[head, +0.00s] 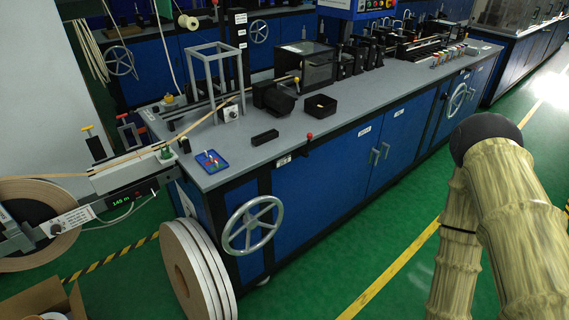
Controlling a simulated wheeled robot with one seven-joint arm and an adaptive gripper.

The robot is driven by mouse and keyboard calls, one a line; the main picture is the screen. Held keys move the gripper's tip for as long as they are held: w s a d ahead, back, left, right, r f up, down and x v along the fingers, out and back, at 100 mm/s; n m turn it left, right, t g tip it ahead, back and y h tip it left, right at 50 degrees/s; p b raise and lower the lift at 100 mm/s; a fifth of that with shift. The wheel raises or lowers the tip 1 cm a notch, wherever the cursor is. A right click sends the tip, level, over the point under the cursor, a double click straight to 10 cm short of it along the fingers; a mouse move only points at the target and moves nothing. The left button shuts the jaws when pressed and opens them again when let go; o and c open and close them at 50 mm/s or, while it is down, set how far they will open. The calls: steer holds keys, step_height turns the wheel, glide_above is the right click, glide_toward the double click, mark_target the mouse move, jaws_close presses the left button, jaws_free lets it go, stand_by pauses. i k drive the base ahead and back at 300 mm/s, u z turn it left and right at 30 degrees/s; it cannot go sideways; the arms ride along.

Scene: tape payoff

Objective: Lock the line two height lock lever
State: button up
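A small lever with a red ball knob (309,136) sticks up at the front edge of the near grey bench (232,158). It is the likeliest lock lever in view, but its label is too small to read. My arm, in a beige sleeve, shows at the right, over the floor and apart from the bench. My gripper is out of view.
A white tape roll (190,270) leans by the bench's near end. A large reel (35,225) and the 145 m readout unit (130,195) are at left. Green floor in front is clear.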

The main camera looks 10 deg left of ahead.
mark_target(308, 145)
steer(key=k, duration=1.35)
steer(key=u, duration=0.75)
steer(key=i, duration=1.45)
steer(key=z, duration=0.3)
